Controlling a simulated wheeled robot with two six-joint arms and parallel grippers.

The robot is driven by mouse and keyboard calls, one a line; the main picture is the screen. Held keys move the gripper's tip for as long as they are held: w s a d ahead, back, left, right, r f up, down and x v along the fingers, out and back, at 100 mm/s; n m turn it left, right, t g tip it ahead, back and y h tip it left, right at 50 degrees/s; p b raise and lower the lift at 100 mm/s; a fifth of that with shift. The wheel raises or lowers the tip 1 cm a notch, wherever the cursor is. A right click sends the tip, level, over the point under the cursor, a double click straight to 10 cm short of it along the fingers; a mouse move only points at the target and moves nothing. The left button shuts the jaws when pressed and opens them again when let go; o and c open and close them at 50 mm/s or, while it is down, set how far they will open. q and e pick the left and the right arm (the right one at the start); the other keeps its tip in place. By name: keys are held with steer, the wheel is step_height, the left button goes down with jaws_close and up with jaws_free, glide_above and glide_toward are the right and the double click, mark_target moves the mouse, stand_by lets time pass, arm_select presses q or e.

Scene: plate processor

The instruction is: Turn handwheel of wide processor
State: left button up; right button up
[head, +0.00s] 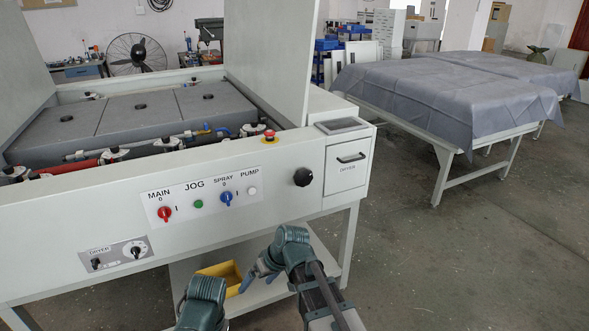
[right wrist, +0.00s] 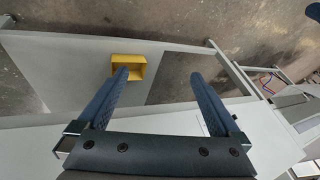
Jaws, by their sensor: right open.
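The wide processor (head: 130,232) is a pale grey machine with a long front panel. A round black handwheel-like knob (head: 303,177) sits on the right part of that panel, right of the labelled switches. My right gripper (head: 262,273) is in front of and below the panel, lower left of the knob and apart from it. In the right wrist view its two blue fingers (right wrist: 158,74) are spread with nothing between them. The knob is not clearly seen in the right wrist view. A teal joint of my left arm shows at the bottom; its gripper fingers cannot be made out.
A yellow bin (head: 222,278) rests on the machine's lower shelf, and also shows in the right wrist view (right wrist: 130,68). A cloth-covered table (head: 450,90) is at right. The floor between is clear.

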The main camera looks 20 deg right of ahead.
steer(key=w+d+r+m+t+y+p, duration=0.1)
steer(key=w+d+r+t, duration=0.25)
steer(key=w+d, duration=0.2)
steer(key=w+d+r+t+p, duration=0.1)
steer(key=w+d+r+t, duration=0.1)
steer(key=w+d+r, duration=0.4)
arm_select(q)
step_height(320, 180, up, 5)
steer(key=p, duration=0.2)
arm_select(e)
steer(key=m+t+h, duration=0.2)
steer(key=t+h, duration=0.1)
steer(key=t, duration=0.2)
glide_toward(306, 177)
steer(key=b+x, duration=0.5)
steer(key=x, duration=0.4)
steer(key=shift+w+a+f, duration=0.1)
steer(key=shift+w+f, duration=0.2)
arm_select(q)
steer(key=shift+h, duration=0.3)
steer(key=shift+w+d+f, duration=0.1)
steer(key=shift+w+f, duration=0.1)
steer(key=shift+f, duration=1.15)
steer(key=shift+w+d+f, duration=0.1)
steer(key=shift+w+f, duration=0.05)
steer(key=shift+f, duration=1.2)
arm_select(e)
steer(key=shift+w+a+f, duration=0.15)
steer(key=shift+w+a, duration=0.05)
steer(key=shift+w, duration=0.35)
